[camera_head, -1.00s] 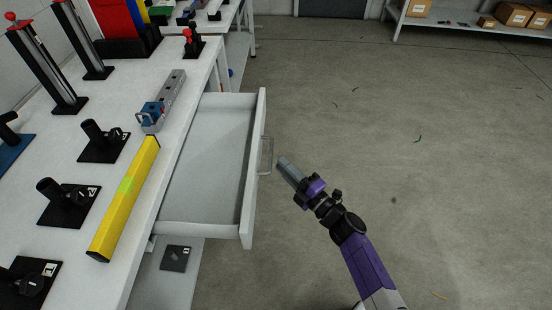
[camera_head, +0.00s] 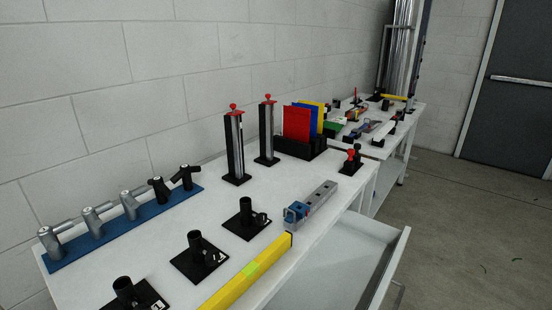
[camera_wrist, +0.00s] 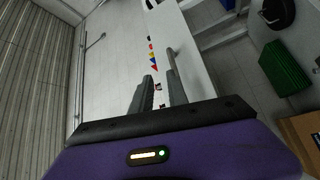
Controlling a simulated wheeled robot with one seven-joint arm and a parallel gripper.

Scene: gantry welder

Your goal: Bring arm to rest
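My gripper (camera_wrist: 159,82) shows only in the wrist view. Its two grey fingers stand apart with a gap between them, and nothing is held there. The purple wrist housing (camera_wrist: 180,150) lies below the fingers. Past the fingers the wrist view shows a white surface with small coloured items and floor. The head view shows none of my arm now.
The white workbench (camera_head: 110,262) has an open drawer (camera_head: 345,262) jutting out at right. On the bench are a yellow bar (camera_head: 245,275), black holders, a blue tool rack (camera_head: 65,255) and upright red-topped posts. A green crate (camera_wrist: 285,68) shows in the wrist view.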

